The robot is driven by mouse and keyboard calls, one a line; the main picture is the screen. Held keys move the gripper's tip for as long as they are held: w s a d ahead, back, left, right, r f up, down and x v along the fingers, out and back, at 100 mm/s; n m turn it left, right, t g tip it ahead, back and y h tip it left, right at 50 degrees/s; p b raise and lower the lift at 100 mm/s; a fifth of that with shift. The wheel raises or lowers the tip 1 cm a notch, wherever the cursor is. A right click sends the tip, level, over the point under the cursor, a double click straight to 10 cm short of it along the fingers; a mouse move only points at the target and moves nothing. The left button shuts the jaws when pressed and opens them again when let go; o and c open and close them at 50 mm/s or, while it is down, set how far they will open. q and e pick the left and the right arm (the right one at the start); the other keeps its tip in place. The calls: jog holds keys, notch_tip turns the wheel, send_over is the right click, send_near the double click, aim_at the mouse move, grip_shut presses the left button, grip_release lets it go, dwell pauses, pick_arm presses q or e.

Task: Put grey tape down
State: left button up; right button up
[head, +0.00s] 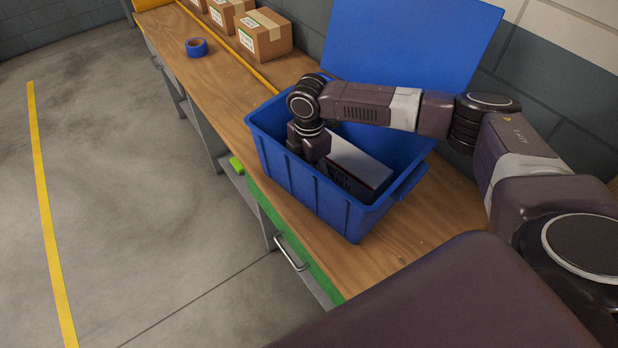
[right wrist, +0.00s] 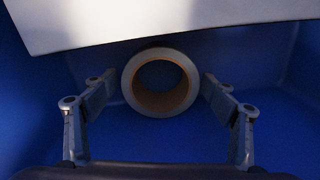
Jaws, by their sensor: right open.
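The grey tape (right wrist: 128,84) is a roll with a brown inner core. In the right wrist view it is inside the blue bin, between the fingers of my right gripper (right wrist: 160,86). The fingers are spread on either side of it, and a small gap seems to show at each side. In the head view my right gripper (head: 309,150) reaches down into the near left part of the blue bin (head: 325,200), and the tape is hidden there. My left gripper is not in view.
A white and dark box (head: 358,165) lies in the bin beside my right gripper, and its pale side fills the top of the right wrist view (right wrist: 100,22). A blue tape roll (head: 196,47) and cardboard boxes (head: 264,35) sit farther along the wooden bench (head: 215,85), with clear room between.

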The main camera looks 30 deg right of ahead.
notch_tip(320, 180, up, 12)
jog(key=b, duration=0.1)
jog(key=shift+f, duration=0.25)
dwell(0.4)
